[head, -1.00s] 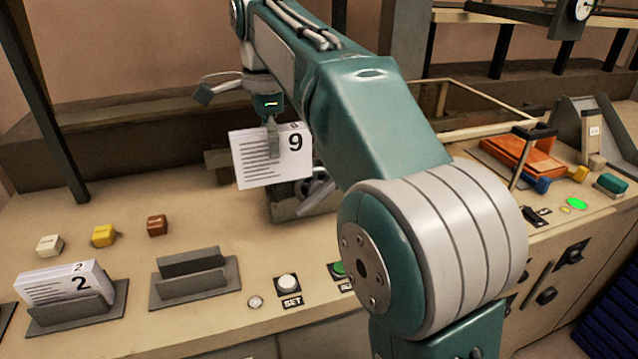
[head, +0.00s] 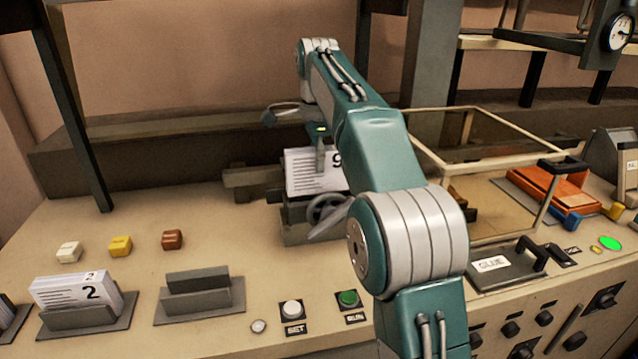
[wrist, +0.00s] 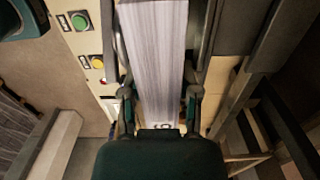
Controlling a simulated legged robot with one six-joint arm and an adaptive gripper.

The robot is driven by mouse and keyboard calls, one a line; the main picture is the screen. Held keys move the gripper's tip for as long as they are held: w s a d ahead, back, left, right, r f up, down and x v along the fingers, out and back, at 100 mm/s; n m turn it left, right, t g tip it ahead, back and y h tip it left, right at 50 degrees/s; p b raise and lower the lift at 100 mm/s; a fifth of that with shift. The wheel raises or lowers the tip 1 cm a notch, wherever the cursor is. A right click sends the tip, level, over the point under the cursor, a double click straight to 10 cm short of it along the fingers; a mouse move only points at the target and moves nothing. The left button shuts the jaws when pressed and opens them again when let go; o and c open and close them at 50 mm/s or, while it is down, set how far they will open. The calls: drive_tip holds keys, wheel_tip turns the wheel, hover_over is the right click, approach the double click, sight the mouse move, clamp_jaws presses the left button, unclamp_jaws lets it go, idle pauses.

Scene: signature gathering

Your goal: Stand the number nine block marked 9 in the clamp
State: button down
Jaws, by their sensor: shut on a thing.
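The number nine block (head: 303,173) is a white stack of pages marked 9, upright at the clamp (head: 298,236). The clamp is a dark grey vise with a handwheel at its front. The block's lower edge meets the clamp's top; I cannot tell how deep it sits. My gripper (head: 320,158) is shut on the block from above. In the wrist view, the block's page edges (wrist: 155,60) run between my fingers (wrist: 159,98), with dark clamp parts on both sides. My arm hides the block's right part in the head view.
A block marked 2 (head: 78,292) stands in a holder at front left. An empty holder (head: 200,307) is beside it. SET button (head: 292,309), green button (head: 348,298) and a GLUE lid (head: 505,266) lie in front and right. A frame (head: 500,125) rises behind.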

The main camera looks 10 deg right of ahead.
sight(319, 182)
drive_tip(key=w+f, duration=0.1)
drive_tip(key=f, duration=0.1)
drive_tip(key=w+f, duration=0.1)
drive_tip(key=f, duration=0.1)
drive_tip(key=w+d+f, duration=0.1)
drive_tip(key=f, duration=0.2)
drive_tip(key=shift+w, duration=0.2)
drive_tip(key=shift+d+f, duration=0.15)
drive_tip(key=shift+f, duration=0.15)
drive_tip(key=shift+c, duration=1.6)
unclamp_jaws()
drive_tip(key=shift+a+f, duration=0.1)
drive_tip(key=shift+a, duration=0.1)
drive_tip(key=shift+d, duration=0.1)
